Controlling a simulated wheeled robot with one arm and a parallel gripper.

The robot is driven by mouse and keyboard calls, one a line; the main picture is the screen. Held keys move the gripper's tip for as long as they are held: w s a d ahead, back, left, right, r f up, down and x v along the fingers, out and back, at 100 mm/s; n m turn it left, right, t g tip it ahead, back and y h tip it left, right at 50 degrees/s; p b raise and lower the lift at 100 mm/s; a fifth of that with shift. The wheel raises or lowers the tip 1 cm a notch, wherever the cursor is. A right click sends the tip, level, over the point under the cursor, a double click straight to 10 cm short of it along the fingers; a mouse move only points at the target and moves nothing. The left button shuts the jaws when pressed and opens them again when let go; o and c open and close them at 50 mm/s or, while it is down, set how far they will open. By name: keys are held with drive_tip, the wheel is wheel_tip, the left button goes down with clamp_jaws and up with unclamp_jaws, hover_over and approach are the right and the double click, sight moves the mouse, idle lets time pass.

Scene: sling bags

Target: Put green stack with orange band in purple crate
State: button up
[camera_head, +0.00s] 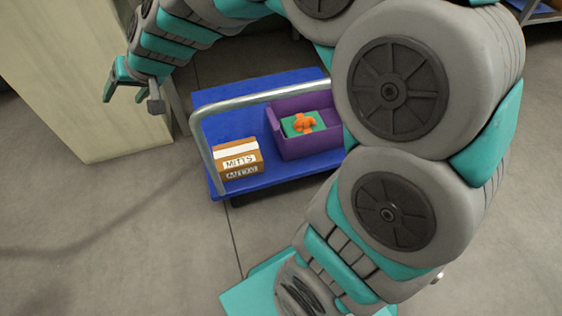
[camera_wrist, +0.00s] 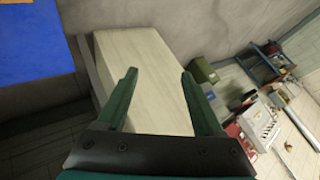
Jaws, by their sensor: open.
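The green stack with the orange band (camera_head: 303,124) lies inside the purple crate (camera_head: 314,146) in the head view. The crate stands on the blue deck of a cart (camera_head: 240,110). My gripper (camera_head: 131,92) is at the upper left in the head view, left of the cart and well apart from the crate. In the wrist view my gripper's fingers (camera_wrist: 158,85) are spread with nothing between them. The crate and the stack are not in the wrist view. My arm hides the right end of the cart in the head view.
A grey cart handle (camera_head: 250,98) arches over the deck. A pale cabinet (camera_head: 75,75) stands left, close to my gripper. The wrist view shows shelves with clutter (camera_wrist: 262,120) at right.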

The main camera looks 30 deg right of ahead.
drive_tip(key=s+d+f+g+h, duration=0.2)
drive_tip(key=s+d, duration=0.3)
drive_tip(key=s, duration=0.6)
drive_tip(key=s+d+f+n+g+h, duration=0.1)
drive_tip(key=s+d, duration=0.5)
drive_tip(key=s, duration=0.6)
drive_tip(key=s+d+f+g+h, duration=0.3)
drive_tip(key=s+d+f+g, duration=0.1)
drive_tip(key=s, duration=0.7)
drive_tip(key=shift+s+d+g, duration=0.15)
drive_tip(key=shift+d+g, duration=0.65)
drive_tip(key=shift+d, duration=0.1)
